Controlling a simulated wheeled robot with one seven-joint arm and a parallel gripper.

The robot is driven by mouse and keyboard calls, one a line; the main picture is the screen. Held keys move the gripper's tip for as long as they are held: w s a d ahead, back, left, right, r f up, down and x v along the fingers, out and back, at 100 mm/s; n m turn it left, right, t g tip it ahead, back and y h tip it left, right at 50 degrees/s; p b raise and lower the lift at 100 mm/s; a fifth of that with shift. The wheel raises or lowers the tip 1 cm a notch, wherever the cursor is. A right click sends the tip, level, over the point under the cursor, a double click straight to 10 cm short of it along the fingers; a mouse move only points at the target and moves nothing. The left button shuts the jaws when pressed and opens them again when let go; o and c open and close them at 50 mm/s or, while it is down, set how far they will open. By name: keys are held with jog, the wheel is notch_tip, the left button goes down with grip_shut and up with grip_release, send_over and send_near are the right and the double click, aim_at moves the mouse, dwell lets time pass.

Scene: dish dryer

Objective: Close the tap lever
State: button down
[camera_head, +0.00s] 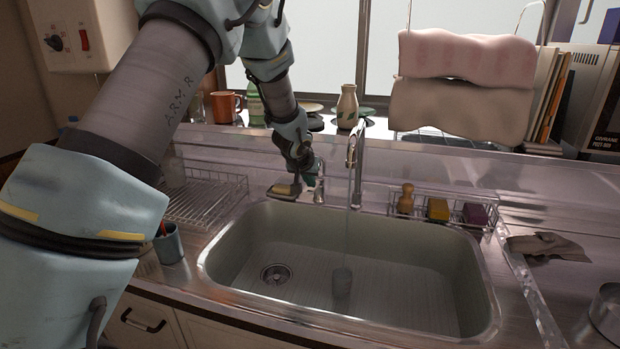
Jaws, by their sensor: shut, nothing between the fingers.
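The chrome tap (356,155) stands at the back edge of the sink, its spout bent forward over the basin. A small upright metal part, apparently the tap lever (319,188), stands left of the spout, partly hidden by my arm's end. My gripper (285,190) is shut and empty. It is low over the sink's back left rim, just left of the lever. I cannot tell whether they touch.
A wire dish rack (205,200) and a dark cup (168,243) stand at left. A wire caddy (462,213) with a brush and sponges sits right of the tap. A vase (347,108) stands on the sill behind.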

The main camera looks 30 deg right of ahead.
jog(key=f+b, duration=0.2)
jog(key=b, duration=0.3)
jog(key=shift+s, duration=0.15)
jog(key=shift+s+a+f+t+h+b, duration=0.1)
jog(key=shift+a+t+h+b, duration=0.15)
jog(key=shift+b, duration=0.95)
jog(key=shift+s+a+f, duration=0.1)
jog(key=shift+f, duration=0.05)
jog(key=r+p, duration=0.3)
jog(key=r, duration=0.2)
jog(key=shift+w+d+r+p, duration=0.2)
jog(key=shift+r+p, duration=0.15)
jog(key=b+v, duration=0.2)
jog(key=v, duration=0.7)
jog(key=shift+s+a+b, duration=0.3)
jog(key=shift+b, duration=0.1)
